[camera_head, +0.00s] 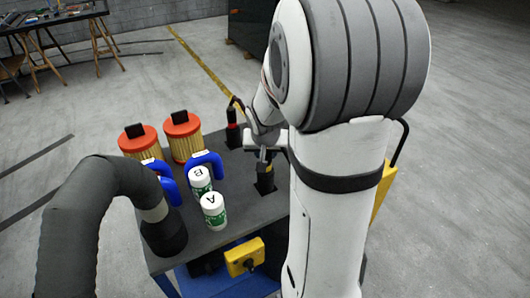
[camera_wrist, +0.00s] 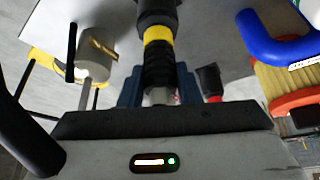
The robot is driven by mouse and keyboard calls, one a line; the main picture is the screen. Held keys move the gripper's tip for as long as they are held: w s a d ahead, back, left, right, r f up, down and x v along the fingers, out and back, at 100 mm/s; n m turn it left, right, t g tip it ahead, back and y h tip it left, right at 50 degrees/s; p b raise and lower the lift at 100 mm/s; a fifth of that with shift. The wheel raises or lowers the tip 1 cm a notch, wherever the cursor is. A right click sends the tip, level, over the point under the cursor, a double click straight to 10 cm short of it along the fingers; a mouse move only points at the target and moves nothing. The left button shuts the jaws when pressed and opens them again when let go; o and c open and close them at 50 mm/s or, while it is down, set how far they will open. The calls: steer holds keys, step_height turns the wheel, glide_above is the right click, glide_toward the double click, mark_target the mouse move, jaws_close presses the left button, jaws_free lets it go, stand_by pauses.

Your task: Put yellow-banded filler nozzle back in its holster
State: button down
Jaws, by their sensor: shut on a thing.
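The yellow-banded filler nozzle (camera_wrist: 158,70) has a black ribbed body, a yellow band and a pale metal end. My gripper (camera_wrist: 159,92) is shut on it, with a blue finger on each side near the metal end. In the head view my gripper (camera_head: 264,152) is over the far right part of the cart top, and the nozzle's yellow band (camera_head: 264,168) shows just below it. A black socket-like base, seemingly the holster (camera_head: 265,187), is directly under the nozzle. I cannot tell whether the nozzle is fully seated in it.
A red-banded nozzle (camera_head: 232,130) stands behind my gripper. Bottles B (camera_head: 200,182) and A (camera_head: 213,212), blue handles (camera_head: 207,160) and red-capped filters (camera_head: 182,125) crowd the left of the cart top (camera_head: 255,215). A yellow box (camera_head: 244,258) is at the front. My arm hides the right side.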

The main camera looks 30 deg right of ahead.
steer(key=shift+f+b, duration=0.3)
steer(key=c, duration=0.6)
jaws_free()
steer(key=shift+r, duration=0.1)
steer(key=p+v, duration=0.4)
steer(key=v, duration=0.4)
stand_by(0.5)
steer(key=v, duration=0.8)
steer(key=s+a+n, duration=0.2)
steer(key=s+a, duration=0.1)
steer(key=s, duration=0.1)
steer(key=s+a+f+n+g+y, duration=0.1)
steer(key=s+a, duration=0.3)
steer(key=s+a+f+n+y, duration=0.1)
steer(key=s+a+n, duration=0.1)
steer(key=s+a, duration=0.1)
steer(key=shift+s+a+f+n+g, duration=0.1)
steer(key=shift+s+a+n+g, duration=0.1)
steer(key=shift+s, duration=0.2)
steer(key=shift+s+a+f+n+g, duration=0.1)
steer(key=shift+s+a, duration=0.1)
steer(key=shift+s, duration=0.25)
